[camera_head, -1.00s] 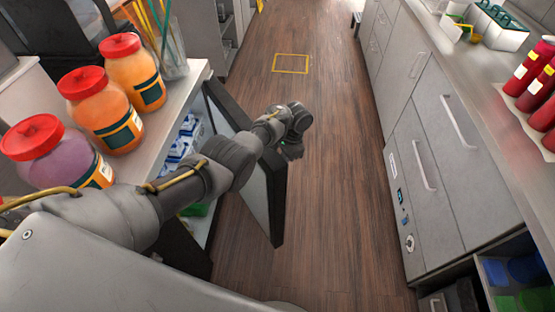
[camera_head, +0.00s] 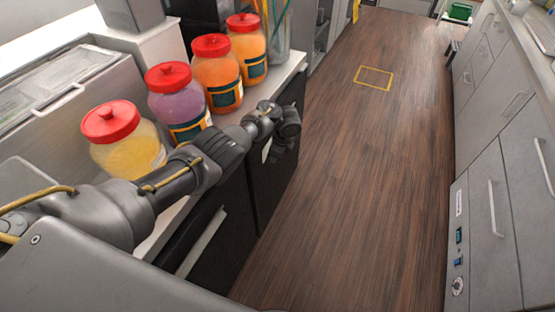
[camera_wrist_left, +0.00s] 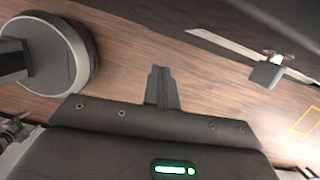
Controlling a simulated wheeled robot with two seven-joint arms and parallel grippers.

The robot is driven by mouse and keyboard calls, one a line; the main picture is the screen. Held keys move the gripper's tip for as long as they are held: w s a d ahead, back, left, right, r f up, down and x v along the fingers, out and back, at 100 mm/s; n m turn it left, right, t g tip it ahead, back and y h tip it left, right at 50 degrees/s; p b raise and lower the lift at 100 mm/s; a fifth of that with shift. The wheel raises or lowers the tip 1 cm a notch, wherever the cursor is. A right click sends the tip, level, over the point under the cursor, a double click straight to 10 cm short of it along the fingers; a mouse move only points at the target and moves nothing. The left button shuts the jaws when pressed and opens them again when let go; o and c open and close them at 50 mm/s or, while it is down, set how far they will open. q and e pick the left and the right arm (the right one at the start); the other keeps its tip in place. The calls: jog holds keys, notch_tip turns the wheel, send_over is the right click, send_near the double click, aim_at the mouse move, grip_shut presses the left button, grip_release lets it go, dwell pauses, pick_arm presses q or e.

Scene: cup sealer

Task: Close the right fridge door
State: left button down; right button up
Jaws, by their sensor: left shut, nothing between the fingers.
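The right fridge door (camera_head: 268,195) is a dark panel under the left counter in the head view. It looks flush, or nearly flush, with the dark left door (camera_head: 228,255) beside it, which has a pale handle (camera_head: 202,242). My left gripper (camera_head: 284,150) is at the upper part of the right door and hides some of it. I cannot tell whether they touch. In the left wrist view, the gripper's fingers (camera_wrist_left: 161,86) are together and empty. A dark surface with a pale strip (camera_wrist_left: 215,35), probably the fridge front, lies at the upper right. My right gripper is not in view.
Several red-lidded jars (camera_head: 215,70) stand on the left counter (camera_head: 160,225), close to my left arm. The wooden floor (camera_head: 370,170) in the aisle is clear. Grey cabinets (camera_head: 490,200) with drawers line the right side.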

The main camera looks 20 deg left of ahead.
pick_arm(q)
jog(key=shift+a, duration=0.15)
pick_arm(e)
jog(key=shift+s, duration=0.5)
pick_arm(q)
jog(key=d+r+p, duration=0.4)
jog(key=d+r, duration=0.2)
jog(key=r, duration=0.3)
jog(key=shift+s+d+r, duration=0.25)
jog(key=shift+s+r, duration=0.1)
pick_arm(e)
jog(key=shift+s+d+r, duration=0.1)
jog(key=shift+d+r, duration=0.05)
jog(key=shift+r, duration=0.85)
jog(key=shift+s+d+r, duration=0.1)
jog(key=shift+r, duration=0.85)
